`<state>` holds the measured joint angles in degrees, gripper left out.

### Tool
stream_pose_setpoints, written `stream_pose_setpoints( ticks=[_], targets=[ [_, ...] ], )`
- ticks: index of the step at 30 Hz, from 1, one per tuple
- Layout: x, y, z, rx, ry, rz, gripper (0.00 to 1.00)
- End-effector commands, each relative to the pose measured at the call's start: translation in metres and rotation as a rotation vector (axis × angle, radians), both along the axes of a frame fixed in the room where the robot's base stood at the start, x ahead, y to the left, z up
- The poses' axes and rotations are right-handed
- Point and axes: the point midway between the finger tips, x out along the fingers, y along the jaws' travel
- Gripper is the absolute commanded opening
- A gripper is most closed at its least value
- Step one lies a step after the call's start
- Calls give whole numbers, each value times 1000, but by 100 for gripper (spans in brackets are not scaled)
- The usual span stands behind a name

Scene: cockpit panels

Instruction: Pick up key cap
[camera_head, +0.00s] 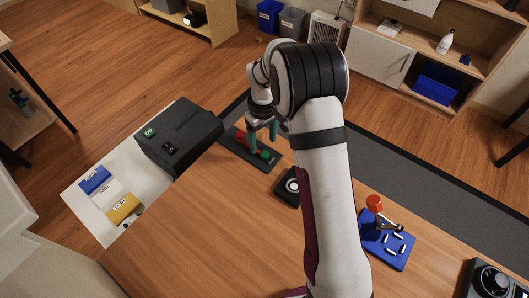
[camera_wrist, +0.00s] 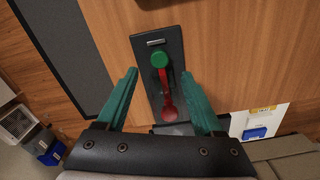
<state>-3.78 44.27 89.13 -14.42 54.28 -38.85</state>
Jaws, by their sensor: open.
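A black panel (camera_head: 232,148) lies on the wooden table below my gripper. It carries a round green knob (camera_wrist: 159,60) and a long red piece (camera_wrist: 169,108). In the head view the red piece (camera_head: 240,136) and green knob (camera_head: 264,154) show beside my fingers. I cannot tell for certain which part is the key cap. My gripper (camera_wrist: 160,73) is open, with its teal fingers on either side of the panel and nothing between them that is held. The gripper also shows in the head view (camera_head: 263,137).
A black box (camera_head: 195,128) stands to the left, near yellow, white and blue cards (camera_head: 95,180). A black round-dial unit (camera_head: 288,187) lies close by. A blue board (camera_head: 392,252) with a red-topped lever is at the right. The middle front of the table is clear.

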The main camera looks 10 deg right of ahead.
Motion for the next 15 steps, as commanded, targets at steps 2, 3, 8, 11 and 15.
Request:
stream_pose_setpoints(
  ticks=[2, 3, 8, 11, 15],
  targets=[
    [-4, -3, -17, 1, 5, -1, 69],
    [-6, -4, -25, 0, 4, -1, 69],
    [-5, -4, -47, 0, 1, -1, 69],
    [-5, -4, -48, 0, 0, -2, 69],
    [-5, -4, -48, 0, 0, -2, 63]
  ],
)
